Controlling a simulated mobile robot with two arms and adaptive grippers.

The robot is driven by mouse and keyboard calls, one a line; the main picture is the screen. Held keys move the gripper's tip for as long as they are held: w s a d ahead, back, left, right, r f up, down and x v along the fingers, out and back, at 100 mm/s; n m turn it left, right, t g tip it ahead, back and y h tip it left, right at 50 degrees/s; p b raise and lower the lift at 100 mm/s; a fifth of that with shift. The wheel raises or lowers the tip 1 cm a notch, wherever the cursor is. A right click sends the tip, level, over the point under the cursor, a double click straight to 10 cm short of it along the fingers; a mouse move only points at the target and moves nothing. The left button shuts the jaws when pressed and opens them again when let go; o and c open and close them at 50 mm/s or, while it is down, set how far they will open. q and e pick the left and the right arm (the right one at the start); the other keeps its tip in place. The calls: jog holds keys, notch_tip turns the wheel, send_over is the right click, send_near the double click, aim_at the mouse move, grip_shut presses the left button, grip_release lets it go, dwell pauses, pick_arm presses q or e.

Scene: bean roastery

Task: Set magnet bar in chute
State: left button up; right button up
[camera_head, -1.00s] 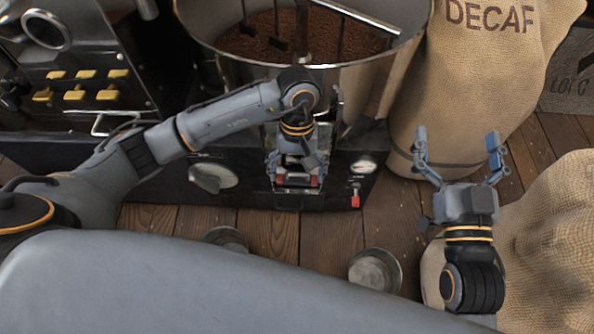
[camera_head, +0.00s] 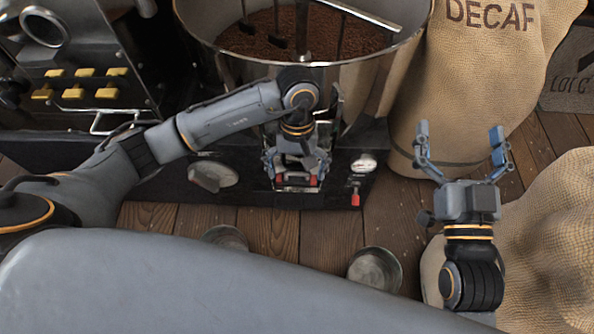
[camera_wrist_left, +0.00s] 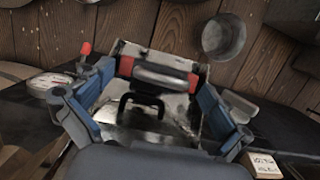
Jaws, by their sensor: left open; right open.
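The magnet bar (camera_wrist_left: 160,76) is a silver bar with red ends and a black handle (camera_wrist_left: 140,104). It lies across the top of the metal chute (camera_wrist_left: 118,58) in the left wrist view. In the head view only red parts of the bar (camera_head: 313,181) show at the chute mouth. My left gripper (camera_head: 296,170) is open at the chute. In the left wrist view its blue fingers (camera_wrist_left: 152,108) stand apart on either side of the bar and handle. I cannot tell how deep the bar sits. My right gripper (camera_head: 461,160) is open and empty, before the decaf sack.
A round steel bin of beans (camera_head: 268,50) with stirring arms stands above the chute. A gauge (camera_head: 363,164) and red-handled lever (camera_head: 355,195) are right of it. Metal cups (camera_head: 375,270) stand on the plank floor. The decaf sack (camera_head: 470,80) is at right.

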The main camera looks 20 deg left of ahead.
pick_arm(q)
jog(key=v, duration=1.2)
jog(key=shift+w+r, duration=0.1)
jog(key=shift+r, duration=0.15)
